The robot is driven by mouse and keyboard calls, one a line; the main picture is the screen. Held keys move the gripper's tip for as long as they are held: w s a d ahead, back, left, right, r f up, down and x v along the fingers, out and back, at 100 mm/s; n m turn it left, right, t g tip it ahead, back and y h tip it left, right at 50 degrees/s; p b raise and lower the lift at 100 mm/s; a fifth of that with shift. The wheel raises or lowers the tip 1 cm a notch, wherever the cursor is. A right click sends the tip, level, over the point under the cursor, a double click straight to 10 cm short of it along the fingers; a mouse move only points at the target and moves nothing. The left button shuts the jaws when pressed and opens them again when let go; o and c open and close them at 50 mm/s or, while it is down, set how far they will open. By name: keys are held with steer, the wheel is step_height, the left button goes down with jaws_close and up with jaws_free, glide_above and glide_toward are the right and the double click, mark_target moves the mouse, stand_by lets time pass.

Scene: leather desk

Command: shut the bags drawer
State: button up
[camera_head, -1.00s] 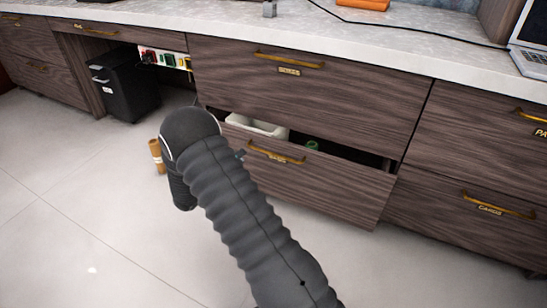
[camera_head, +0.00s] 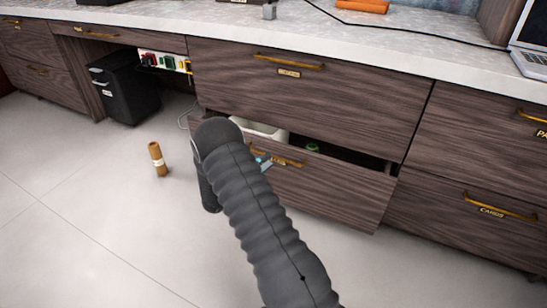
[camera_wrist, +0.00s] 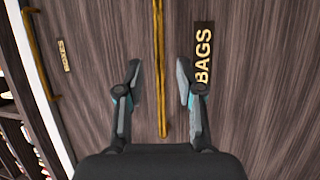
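The bags drawer (camera_head: 335,192) is the lower drawer in the middle cabinet and stands partly open, with a white container (camera_head: 262,129) and a green item (camera_head: 312,147) inside. Its brass handle also shows in the wrist view (camera_wrist: 160,60), beside the BAGS label (camera_wrist: 203,55). My gripper (camera_wrist: 158,82) is open in front of the drawer face, its two fingers on either side of the handle. I cannot tell whether they touch it. In the head view my arm hides part of the drawer's left side.
A shut drawer (camera_head: 300,90) is above, and the cards drawer (camera_head: 470,215) is shut at right. A black bin (camera_head: 124,88) is under the counter (camera_head: 420,50). The floor at left is mostly clear.

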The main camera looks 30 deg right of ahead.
steer(key=shift+x, duration=1.9)
steer(key=shift+c, duration=0.2)
jaws_close()
